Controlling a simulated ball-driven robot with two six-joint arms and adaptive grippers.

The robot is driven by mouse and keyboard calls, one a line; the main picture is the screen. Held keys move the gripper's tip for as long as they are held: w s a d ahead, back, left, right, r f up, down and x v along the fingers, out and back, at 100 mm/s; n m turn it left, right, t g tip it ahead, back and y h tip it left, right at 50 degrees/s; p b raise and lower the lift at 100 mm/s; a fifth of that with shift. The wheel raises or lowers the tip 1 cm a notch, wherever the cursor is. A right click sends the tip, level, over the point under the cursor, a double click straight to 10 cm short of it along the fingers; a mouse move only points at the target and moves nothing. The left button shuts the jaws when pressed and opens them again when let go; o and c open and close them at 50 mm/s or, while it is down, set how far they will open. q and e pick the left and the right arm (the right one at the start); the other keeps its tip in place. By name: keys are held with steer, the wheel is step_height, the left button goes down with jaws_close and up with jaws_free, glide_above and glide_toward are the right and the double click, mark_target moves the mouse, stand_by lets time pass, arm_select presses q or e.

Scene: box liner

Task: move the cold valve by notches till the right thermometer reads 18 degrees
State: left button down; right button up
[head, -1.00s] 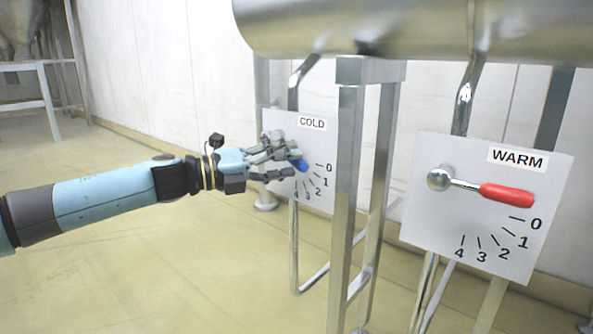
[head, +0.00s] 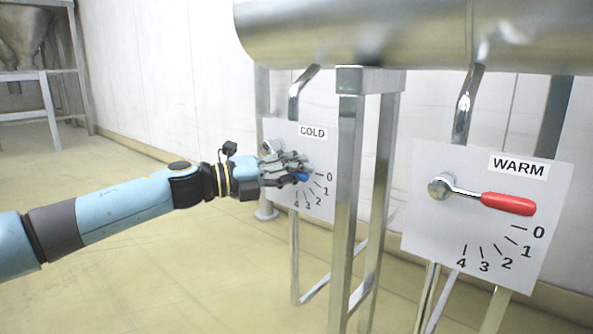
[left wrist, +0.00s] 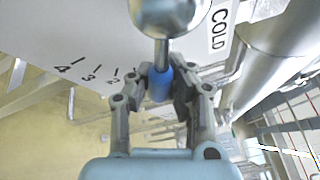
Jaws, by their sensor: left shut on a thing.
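My left gripper (head: 295,172) is at the panel, shut around that handle. In the left wrist view the blue handle (left wrist: 160,85) sits between both fingers, below its round metal pivot (left wrist: 168,14). Marks 1 to 4 show left of the handle there; mark 0 is hidden. The exact notch is hard to tell. No thermometer is in view. My right gripper is not in view.
A WARM panel (head: 425,225) with a red handle (head: 508,204) stands at the right. A metal post (head: 347,220) rises between the panels, and a large horizontal pipe (head: 400,35) runs above. Open floor lies at the left and front.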

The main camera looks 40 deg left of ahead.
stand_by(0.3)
arm_select(q)
steer(key=shift+a+f+m, duration=0.1)
steer(key=shift+a+m, duration=0.05)
steer(key=shift+m, duration=0.15)
steer(key=f+m+p, duration=0.1)
steer(key=a+f+m+g+y+p, duration=0.1)
steer(key=m, duration=0.1)
steer(key=shift+a+f+y, duration=0.25)
steer(key=shift+a+y, duration=0.05)
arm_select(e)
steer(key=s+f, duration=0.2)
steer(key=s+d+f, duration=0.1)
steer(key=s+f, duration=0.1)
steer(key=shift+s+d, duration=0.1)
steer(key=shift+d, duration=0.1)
arm_select(q)
steer(key=c, duration=1.2)
jaws_free()
steer(key=shift+o, duration=0.2)
steer(key=v, duration=0.7)
steer(key=shift+a, duration=0.15)
